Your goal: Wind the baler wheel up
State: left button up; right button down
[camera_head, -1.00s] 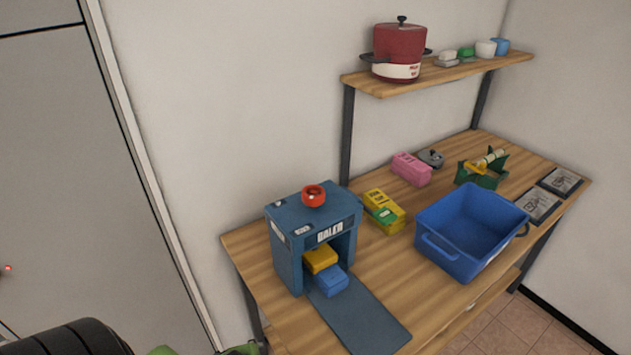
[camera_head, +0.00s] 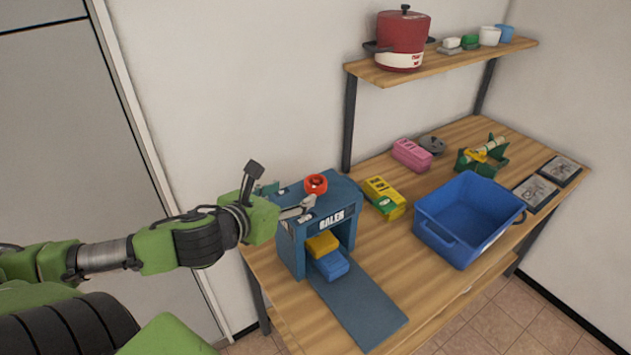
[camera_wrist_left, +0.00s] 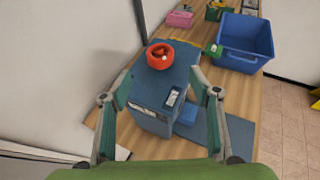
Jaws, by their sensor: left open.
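The blue baler (camera_head: 338,217) stands at the left end of the wooden table, with its name on the front. The red wheel (camera_head: 316,184) sits on its top; it also shows in the left wrist view (camera_wrist_left: 160,56). A yellow block (camera_head: 322,244) and a blue block (camera_head: 331,265) are in the baler's opening. My left gripper (camera_head: 310,203) is at the near left of the baler's top, close to the wheel. In the left wrist view its fingers (camera_wrist_left: 160,93) are spread apart and empty, with the wheel ahead between them and apart from them. My right gripper is not in view.
A blue bin (camera_head: 435,233) stands on the table to the right. A yellow-green box (camera_head: 385,198) is just right of the baler, and a pink block (camera_head: 411,154) is behind. A shelf (camera_head: 440,66) with a red pot (camera_head: 402,42) hangs above. The wall is close behind.

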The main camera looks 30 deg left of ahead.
aim_at(314, 182)
pick_arm(q)
jog(key=shift+x, duration=1.9)
jog(key=p+x, duration=0.2)
jog(key=x, duration=0.5)
jog(key=shift+w, duration=0.4)
jog(key=shift+w+a+f+p, duration=0.1)
jog(key=shift+w+f+p, duration=0.25)
jog(key=shift+w, duration=0.25)
jog(key=c, duration=1.1)
